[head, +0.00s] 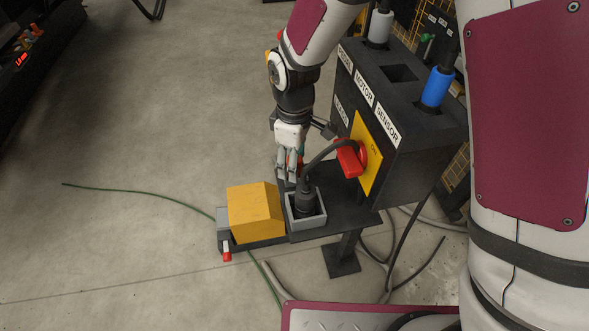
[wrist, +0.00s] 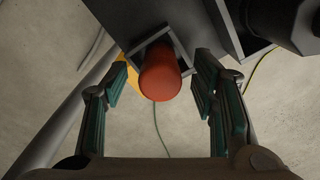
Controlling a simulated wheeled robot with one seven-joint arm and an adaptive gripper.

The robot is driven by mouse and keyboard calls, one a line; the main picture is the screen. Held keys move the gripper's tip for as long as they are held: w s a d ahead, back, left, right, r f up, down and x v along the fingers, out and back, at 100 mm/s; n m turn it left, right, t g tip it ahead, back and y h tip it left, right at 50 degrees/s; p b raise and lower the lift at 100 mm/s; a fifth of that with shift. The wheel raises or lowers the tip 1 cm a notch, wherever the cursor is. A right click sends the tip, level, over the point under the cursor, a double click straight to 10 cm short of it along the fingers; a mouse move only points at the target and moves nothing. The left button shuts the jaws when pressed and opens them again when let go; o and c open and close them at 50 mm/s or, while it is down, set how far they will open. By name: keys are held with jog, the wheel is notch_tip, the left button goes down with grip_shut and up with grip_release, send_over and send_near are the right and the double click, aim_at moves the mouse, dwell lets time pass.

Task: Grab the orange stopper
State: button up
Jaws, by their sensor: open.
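The orange stopper (wrist: 160,77) is a rounded, red-orange cylinder in the wrist view, standing out of a square grey-rimmed socket (wrist: 146,42). My gripper (wrist: 161,72) is open, with one green-padded finger on each side of the stopper. A gap shows on both sides, wider on the left, and the stopper appears apart from both pads. The stopper cannot be made out clearly there, as my gripper and arm cover that area.
A red switch (head: 350,158) on a yellow plate and a dark labelled cabinet (head: 413,150) stand right. Open floor lies left.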

jog(key=shift+r, duration=0.1)
jog(key=c, duration=1.2)
jog(key=shift+o, duration=0.2)
